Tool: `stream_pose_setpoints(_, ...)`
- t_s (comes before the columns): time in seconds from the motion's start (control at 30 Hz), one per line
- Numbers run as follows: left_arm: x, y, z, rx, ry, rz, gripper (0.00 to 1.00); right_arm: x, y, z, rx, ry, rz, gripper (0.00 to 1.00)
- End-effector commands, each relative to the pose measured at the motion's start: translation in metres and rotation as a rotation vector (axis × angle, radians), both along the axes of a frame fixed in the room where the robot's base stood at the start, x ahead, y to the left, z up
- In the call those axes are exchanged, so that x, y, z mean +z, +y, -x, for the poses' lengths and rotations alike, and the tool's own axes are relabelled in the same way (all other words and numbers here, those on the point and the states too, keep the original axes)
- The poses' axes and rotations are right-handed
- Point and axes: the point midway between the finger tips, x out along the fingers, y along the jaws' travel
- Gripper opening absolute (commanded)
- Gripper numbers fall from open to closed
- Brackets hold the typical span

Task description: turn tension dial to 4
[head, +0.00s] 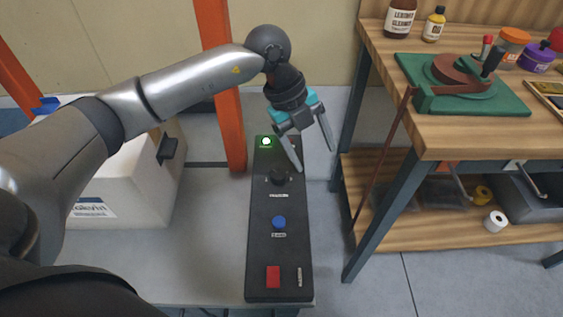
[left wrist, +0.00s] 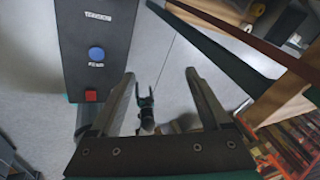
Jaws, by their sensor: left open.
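The tension dial (head: 280,177) is a black round knob on a narrow black control panel (head: 262,240). Its scale and setting are too small to read. My left gripper (head: 314,160) is open and empty, just right of the dial and above the panel's right edge, apart from the knob. In the left wrist view both fingers (left wrist: 160,73) stand wide apart, with floor between them. The panel (left wrist: 75,25) shows at the upper left there with its blue button (left wrist: 96,54) and red switch (left wrist: 91,96). The dial is out of that view.
A lit green lamp (head: 266,141) sits at the panel's far end. An orange post (head: 231,130) and a white box (head: 125,190) stand left. A wooden workbench (head: 440,130) with a green-based device (head: 465,95) stands right. A forked dark shape (left wrist: 147,110) is unclear.

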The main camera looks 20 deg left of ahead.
Motion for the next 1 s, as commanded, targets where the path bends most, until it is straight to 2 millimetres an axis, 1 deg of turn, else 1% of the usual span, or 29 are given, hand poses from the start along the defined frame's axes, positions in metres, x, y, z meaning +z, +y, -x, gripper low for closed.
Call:
stream_pose_setpoints(0.03, 0.001, 0.026, -0.005, 0.049, 0.013, -0.095, 0.81, -0.005, -0.002, 0.004, 0.001, 0.004, 0.002, 0.92)
stream_pose_setpoints(0.1, 0.003, 0.055, -0.007, 0.107, 0.033, -0.2, 0.81, -0.01, -0.003, 0.007, 0.001, 0.006, 0.003, 0.92)
stream_pose_setpoints(0.2, 0.007, 0.081, -0.009, 0.169, 0.052, -0.295, 0.81, -0.014, -0.004, 0.01, 0.001, 0.006, 0.004, 0.92)
stream_pose_setpoints(0.3, 0.008, 0.094, -0.009, 0.199, 0.061, -0.34, 0.81, -0.015, -0.004, 0.011, 0.001, 0.006, 0.004, 0.92)
stream_pose_setpoints(0.47, -0.002, 0.096, -0.009, 0.206, 0.065, -0.351, 0.81, -0.013, -0.001, 0.007, 0.001, 0.004, -0.001, 0.92)
stream_pose_setpoints(0.67, -0.026, 0.095, -0.01, 0.204, 0.065, -0.348, 0.81, -0.002, 0.008, -0.003, 0.0, 0.002, -0.009, 0.92)
stream_pose_setpoints(1.0, -0.066, 0.092, -0.012, 0.201, 0.065, -0.346, 0.81, 0.023, 0.021, -0.018, -0.003, 0.001, -0.023, 0.92)
